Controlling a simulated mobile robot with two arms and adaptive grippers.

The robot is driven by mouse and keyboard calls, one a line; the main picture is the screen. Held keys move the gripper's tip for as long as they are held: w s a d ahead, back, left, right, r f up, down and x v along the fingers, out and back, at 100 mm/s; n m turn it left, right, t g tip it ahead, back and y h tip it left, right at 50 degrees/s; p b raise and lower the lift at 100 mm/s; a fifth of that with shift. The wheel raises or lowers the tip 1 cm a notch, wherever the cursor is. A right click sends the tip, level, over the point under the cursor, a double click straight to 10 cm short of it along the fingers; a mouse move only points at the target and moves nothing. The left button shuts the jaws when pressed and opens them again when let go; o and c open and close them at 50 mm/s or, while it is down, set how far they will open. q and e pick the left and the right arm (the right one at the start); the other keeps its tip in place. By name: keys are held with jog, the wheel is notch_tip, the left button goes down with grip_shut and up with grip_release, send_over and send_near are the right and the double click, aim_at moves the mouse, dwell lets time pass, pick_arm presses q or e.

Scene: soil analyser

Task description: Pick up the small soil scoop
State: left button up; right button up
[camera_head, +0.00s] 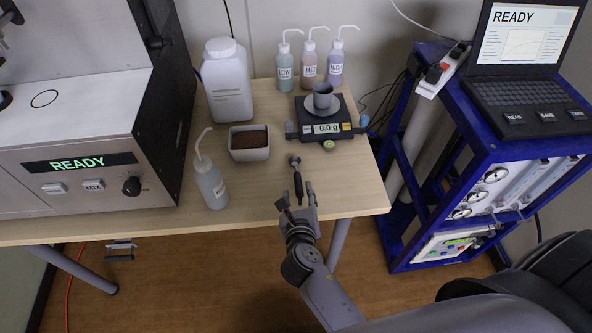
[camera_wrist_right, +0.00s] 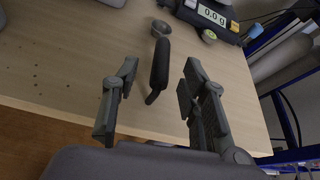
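The small soil scoop (camera_head: 298,182) lies on the wooden table near its front edge, right of the white soil tray. Its black handle points toward the front edge and its grey head (camera_head: 294,160) toward the scale. My right gripper (camera_head: 298,198) is open at the handle's near end. In the right wrist view, the black handle of the scoop (camera_wrist_right: 160,62) shows between the two spread fingers of my right gripper (camera_wrist_right: 158,75), with a gap on each side. I cannot tell the fingers' height over the table. My left gripper is not in view.
A white tray of soil (camera_head: 249,153) and a wash bottle (camera_head: 210,184) stand left of the scoop. A scale (camera_head: 326,129) bearing a grey cup is behind it. Several bottles and a white jug (camera_head: 228,82) are farther back. A blue rack (camera_head: 399,210) stands to the right.

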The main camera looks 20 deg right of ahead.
aim_at(299, 190)
jog(key=shift+x, duration=3.05)
jog(key=shift+s+d+f, duration=0.1)
jog(key=shift+s+d, duration=0.05)
jog(key=shift+c, duration=0.4)
grip_shut()
